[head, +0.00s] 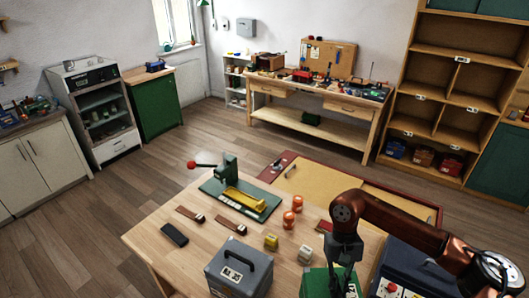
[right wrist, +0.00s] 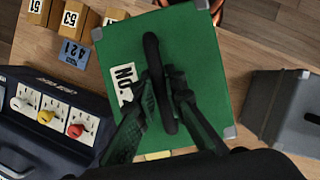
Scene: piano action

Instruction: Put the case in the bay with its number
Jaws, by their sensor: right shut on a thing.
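A green case (head: 314,285) stands at the near edge of the wooden table, and the right wrist view shows its top (right wrist: 198,65) with a dark handle and a white "No." label partly hidden by a finger. My right gripper (head: 345,268) is over it, and in the right wrist view its fingers (right wrist: 164,88) are shut on the handle. A grey case (head: 240,268) with a number label stands to its left. The wooden shelf unit (head: 449,75) at the far right has open bays with small number labels, too small to read surely. My left gripper is not in view.
A green press (head: 240,198), orange jars (head: 289,219) and small numbered blocks (head: 271,242) stand on the table (head: 190,262). A dark blue box with knobs (right wrist: 60,115) is beside the green case.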

